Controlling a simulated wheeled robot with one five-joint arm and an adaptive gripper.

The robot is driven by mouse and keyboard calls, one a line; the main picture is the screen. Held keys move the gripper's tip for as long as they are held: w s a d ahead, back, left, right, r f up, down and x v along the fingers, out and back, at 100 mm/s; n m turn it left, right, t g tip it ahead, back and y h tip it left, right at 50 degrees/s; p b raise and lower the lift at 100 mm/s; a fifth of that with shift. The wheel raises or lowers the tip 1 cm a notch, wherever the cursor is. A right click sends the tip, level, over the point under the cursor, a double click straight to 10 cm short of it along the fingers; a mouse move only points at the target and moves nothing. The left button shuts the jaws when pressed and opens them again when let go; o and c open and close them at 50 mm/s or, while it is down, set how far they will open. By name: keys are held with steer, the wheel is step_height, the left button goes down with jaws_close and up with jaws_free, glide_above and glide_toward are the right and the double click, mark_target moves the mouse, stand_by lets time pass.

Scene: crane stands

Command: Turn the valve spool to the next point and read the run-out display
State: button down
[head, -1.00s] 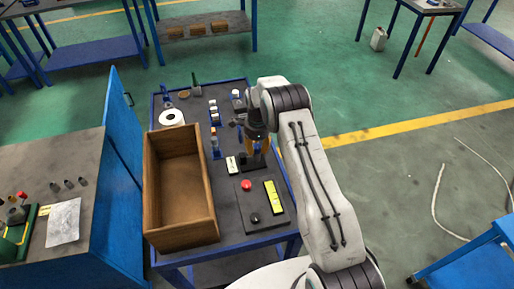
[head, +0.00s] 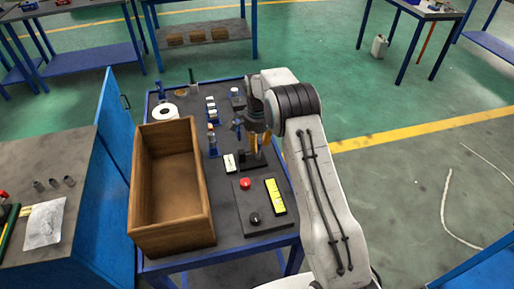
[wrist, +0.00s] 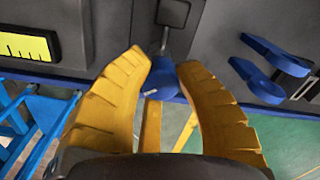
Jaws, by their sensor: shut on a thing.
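My gripper (head: 257,148) reaches down over the blue-framed work table. In the wrist view, the yellow fingers of my gripper (wrist: 162,64) are shut on a blue rounded piece with a small white mark, which I take to be the valve spool (wrist: 161,80). The fingers hide part of it, and in the head view my gripper and arm hide it. A yellow display with black tick marks (wrist: 24,46) is at the upper left of the wrist view. In the head view the yellow display (head: 275,197) lies right of the red button; its reading is too small to tell.
A wooden crate (head: 203,200) stands at the table's left. A red button (head: 245,183) and a black knob (head: 254,218) sit on a dark panel. A small white-faced box (head: 229,163), blue holders (head: 212,140) and a white roll (head: 165,111) are nearby. Blue clamp-like parts (wrist: 258,70) lie right.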

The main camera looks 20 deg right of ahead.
mark_target(258, 142)
steer(key=shift+f+n, duration=0.15)
steer(key=shift+n, duration=0.25)
steer(key=c, duration=0.9)
jaws_free()
steer(key=shift+d, duration=0.1)
steer(key=shift+o, duration=0.2)
step_height(258, 142, up, 12)
steer(key=shift+s, duration=0.1)
